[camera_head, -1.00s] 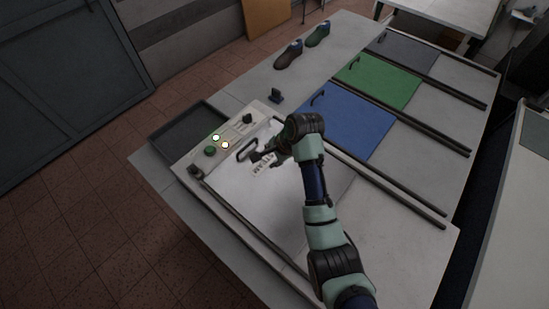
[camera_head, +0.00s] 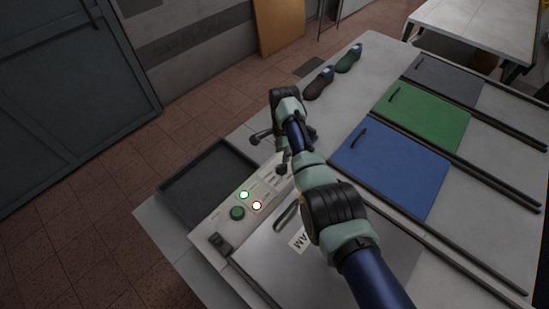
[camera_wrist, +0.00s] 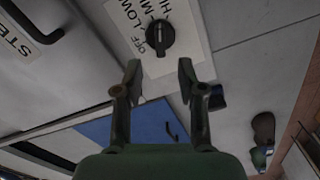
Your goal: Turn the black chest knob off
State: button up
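The black chest knob (camera_wrist: 160,40) is at the top middle of the wrist view, on a white label plate marked OFF, LOW and partly cut-off words. Its pale pointer line runs up and down the picture, seemingly toward the HI end, away from OFF at its left. My gripper (camera_wrist: 160,72) is open and empty, its two fingertips apart just below the knob in the picture, not touching it as far as I can tell. In the head view the knob (camera_head: 282,169) shows at the far end of the control panel, close by my gripper (camera_head: 270,147).
The panel (camera_head: 213,222) carries two lit lamps, a green button (camera_head: 237,213) and a black switch (camera_head: 221,243). A dark tray (camera_head: 195,182) lies left of it. The chest lid has a black handle (camera_head: 286,214). A blue panel (camera_head: 392,170) and two shoes (camera_head: 319,84) are farther off.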

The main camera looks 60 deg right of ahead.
aim_at(281, 165)
notch_tip(281, 165, down, 7)
jog(key=b, duration=0.2)
jog(key=shift+f+b, duration=0.1)
jog(key=shift+b, duration=0.3)
grip_shut()
